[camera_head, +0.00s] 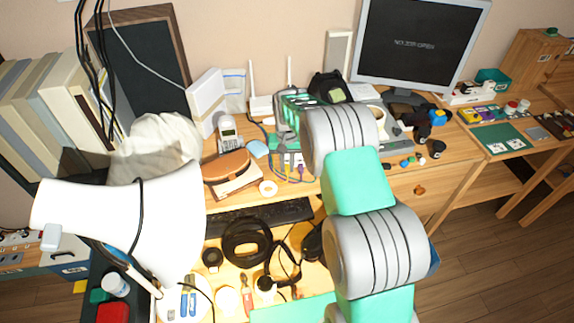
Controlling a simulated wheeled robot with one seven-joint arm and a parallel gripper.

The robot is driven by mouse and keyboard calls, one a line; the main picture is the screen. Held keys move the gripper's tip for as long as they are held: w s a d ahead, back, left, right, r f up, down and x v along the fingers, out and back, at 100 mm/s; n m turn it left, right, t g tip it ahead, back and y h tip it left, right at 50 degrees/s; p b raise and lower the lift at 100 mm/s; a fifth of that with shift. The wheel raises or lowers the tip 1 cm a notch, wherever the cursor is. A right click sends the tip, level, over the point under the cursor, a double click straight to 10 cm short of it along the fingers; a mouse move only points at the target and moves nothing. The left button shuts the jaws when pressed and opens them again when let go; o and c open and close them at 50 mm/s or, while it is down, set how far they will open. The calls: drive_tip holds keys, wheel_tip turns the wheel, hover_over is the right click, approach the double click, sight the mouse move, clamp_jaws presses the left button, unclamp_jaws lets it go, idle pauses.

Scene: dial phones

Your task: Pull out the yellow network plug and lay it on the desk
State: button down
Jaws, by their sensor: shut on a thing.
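My gripper (289,150) points down at the back middle of the desk (395,183), just in front of the white router (261,105) with two upright antennas. My arm comes in from the lower right and covers part of that area. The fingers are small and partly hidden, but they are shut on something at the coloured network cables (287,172). Yellow and purple show among these cables below the fingers. The yellow plug itself is too small to make out clearly, and I cannot see whether it is still in a socket.
A cordless phone (228,131) and a brown leather case (229,171) stand left of the cables. A white tape roll (268,188) and a black keyboard (262,215) lie in front. A large white lamp shade (130,215) blocks the left. Some bare desk shows right of my arm.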

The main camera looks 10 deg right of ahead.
drive_tip(key=shift+s, duration=0.15)
drive_tip(key=shift+s+a+p, duration=0.25)
drive_tip(key=shift+s+p, duration=0.1)
drive_tip(key=shift+s, duration=0.7)
drive_tip(key=shift+r+p, duration=1)
drive_tip(key=shift+r, duration=1.05)
